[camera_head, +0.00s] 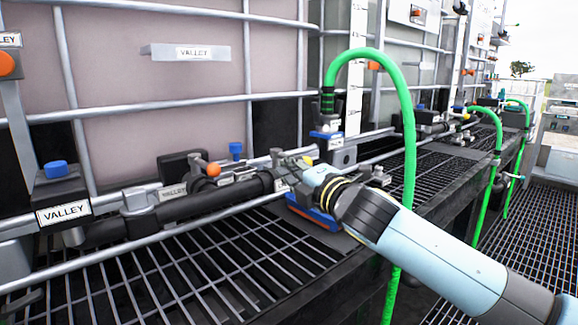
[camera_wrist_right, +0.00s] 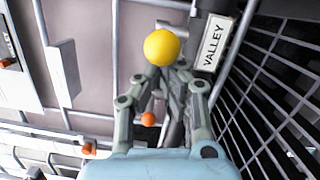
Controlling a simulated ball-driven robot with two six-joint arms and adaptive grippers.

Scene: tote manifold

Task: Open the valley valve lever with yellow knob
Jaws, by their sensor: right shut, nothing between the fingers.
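The yellow knob (camera_wrist_right: 161,47) shows as a round ball in the right wrist view, at the tips of my right gripper (camera_wrist_right: 176,72). The fingers are closed together, with the knob beside their tips and not between them. I cannot tell whether they touch it. In the head view my right gripper (camera_head: 284,164) is at the black pipe manifold, and only a small yellow patch (camera_head: 308,160) shows beside it. The valve lever is mostly hidden by the gripper. A white VALLEY label (camera_wrist_right: 214,43) is right of the knob. My left gripper is not in view.
Black pipe (camera_head: 230,187) with orange (camera_head: 213,169) and blue (camera_head: 236,150) knobs runs along the totes. A green hose (camera_head: 409,140) arches close to my right arm. Metal grating (camera_head: 200,265) lies below, and a grey tote rail (camera_head: 110,255) crosses in front.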

